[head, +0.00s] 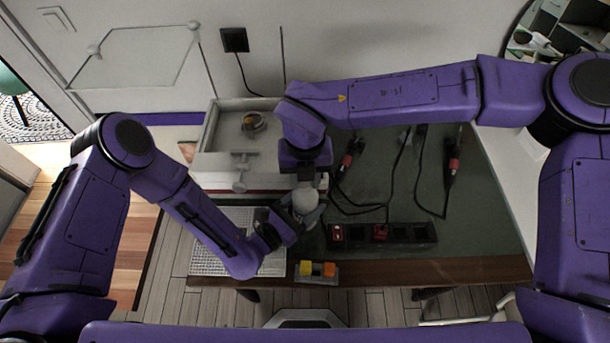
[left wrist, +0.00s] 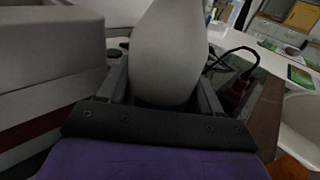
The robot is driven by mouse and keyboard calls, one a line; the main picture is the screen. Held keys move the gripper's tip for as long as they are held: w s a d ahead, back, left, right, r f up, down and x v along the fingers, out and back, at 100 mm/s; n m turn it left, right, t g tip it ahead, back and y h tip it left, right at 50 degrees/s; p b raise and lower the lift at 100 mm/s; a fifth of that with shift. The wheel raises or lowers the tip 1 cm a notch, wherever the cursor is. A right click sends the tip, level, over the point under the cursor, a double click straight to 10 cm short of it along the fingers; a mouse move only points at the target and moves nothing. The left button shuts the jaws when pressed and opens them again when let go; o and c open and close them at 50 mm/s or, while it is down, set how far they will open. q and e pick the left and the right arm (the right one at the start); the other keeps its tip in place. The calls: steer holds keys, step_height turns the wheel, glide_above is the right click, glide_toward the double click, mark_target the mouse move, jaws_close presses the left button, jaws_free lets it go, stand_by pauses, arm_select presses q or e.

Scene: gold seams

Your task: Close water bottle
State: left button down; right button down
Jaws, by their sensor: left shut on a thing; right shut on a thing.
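A pale grey-white water bottle (left wrist: 166,52) stands between the two fingers of my left gripper (left wrist: 165,88) in the left wrist view, and they are shut on its body. In the head view the bottle (head: 304,199) is a small pale shape, partly covered by the grippers. My left gripper (head: 295,220) comes to it from the left. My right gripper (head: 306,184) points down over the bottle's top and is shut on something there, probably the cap. The cap itself is hidden, so I cannot tell how it sits.
A grey box (head: 222,140) with a small round object (head: 252,123) inside stands behind left. A dark power strip (head: 408,234) with cables lies on the green tabletop (head: 460,208) at right. A block with yellow and orange buttons (head: 317,270) is at the front edge.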

steer(key=c, duration=0.8)
jaws_free()
steer(key=shift+o, duration=0.2)
steer(key=shift+r, duration=2.3)
steer(key=n, duration=0.1)
steer(key=a+n, duration=0.1)
steer(key=n, duration=0.1)
steer(key=shift+s+r, duration=0.2)
steer(key=shift+s, duration=0.2)
step_height(320, 180, up, 2)
steer(key=n, duration=0.4)
steer(key=shift+w+r, duration=0.1)
steer(key=shift+w, duration=0.05)
steer(key=shift+w+d+r+n, duration=0.25)
steer(key=shift+d+r+n, duration=0.2)
steer(key=shift+n, duration=0.25)
